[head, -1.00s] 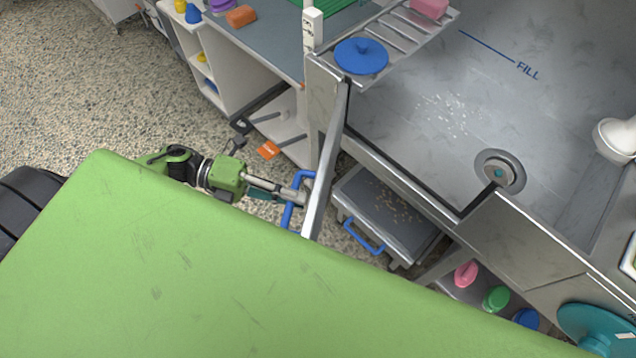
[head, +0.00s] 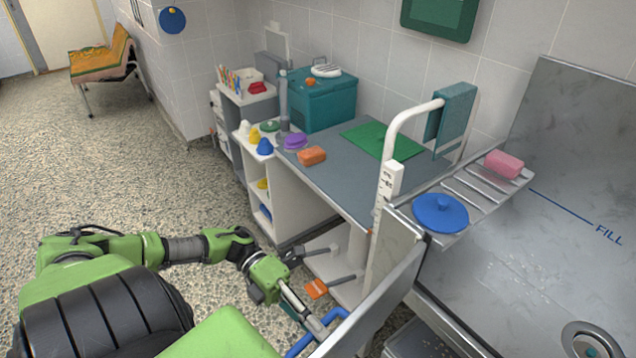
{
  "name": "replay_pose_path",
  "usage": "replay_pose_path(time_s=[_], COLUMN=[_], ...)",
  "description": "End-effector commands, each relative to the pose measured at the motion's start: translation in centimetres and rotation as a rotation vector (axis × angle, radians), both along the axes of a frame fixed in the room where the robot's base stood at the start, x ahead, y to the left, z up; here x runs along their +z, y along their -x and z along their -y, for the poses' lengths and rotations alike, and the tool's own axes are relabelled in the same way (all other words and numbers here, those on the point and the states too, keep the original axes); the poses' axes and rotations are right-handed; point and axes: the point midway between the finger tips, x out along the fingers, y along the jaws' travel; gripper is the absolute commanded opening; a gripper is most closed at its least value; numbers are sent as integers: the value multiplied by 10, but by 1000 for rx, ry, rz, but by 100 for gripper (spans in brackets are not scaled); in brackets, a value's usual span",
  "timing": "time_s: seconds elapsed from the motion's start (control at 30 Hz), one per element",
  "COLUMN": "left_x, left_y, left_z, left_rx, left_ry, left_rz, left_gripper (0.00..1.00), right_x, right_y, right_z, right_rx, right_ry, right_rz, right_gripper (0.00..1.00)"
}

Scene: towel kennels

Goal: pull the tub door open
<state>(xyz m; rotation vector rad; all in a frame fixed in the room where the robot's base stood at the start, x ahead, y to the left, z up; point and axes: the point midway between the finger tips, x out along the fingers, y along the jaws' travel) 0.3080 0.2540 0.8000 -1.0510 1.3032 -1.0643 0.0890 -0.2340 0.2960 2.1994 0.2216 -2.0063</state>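The tub door (head: 385,297) is a grey metal panel, seen nearly edge-on at the lower middle. It stands swung out from the tub's front. A blue bar handle (head: 301,345) is on its outer face, partly cut off by the bottom edge of the picture. My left gripper (head: 318,328) is at this handle, its fingers closed around the bar close to the panel. The fingertips are small and partly hidden. The tub (head: 565,225) is grey metal with a blue FILL line. My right gripper is out of view.
A grooming table (head: 335,180) stands behind the door, with an orange block (head: 312,155) and a green mat (head: 381,140). A rack (head: 476,195) on the tub holds a blue lid (head: 440,212) and a pink block (head: 504,164). Open speckled floor (head: 130,165) lies to the left.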

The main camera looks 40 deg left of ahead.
Motion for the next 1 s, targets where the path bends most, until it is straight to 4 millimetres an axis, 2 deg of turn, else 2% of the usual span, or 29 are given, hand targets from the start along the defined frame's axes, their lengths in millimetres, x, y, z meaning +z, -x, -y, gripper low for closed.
replay_pose_path(time_s=[0.17,0.2,0.27,0.67,0.77,1.0], left_x=[-1,-1,-1,0,2,12], left_y=[1,1,1,0,-1,-1], left_z=[0,0,0,-3,-14,-64], left_rx=[-2,-2,-2,0,1,3], left_ry=[-2,-2,-2,-2,-4,-5], left_rz=[0,0,0,0,-1,0], left_gripper=[0,14,28,28,28,28], right_x=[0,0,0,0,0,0], right_y=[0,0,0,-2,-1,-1], right_z=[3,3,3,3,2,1], right_rx=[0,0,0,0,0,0], right_ry=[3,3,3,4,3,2], right_rz=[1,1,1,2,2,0], right_gripper=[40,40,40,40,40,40])
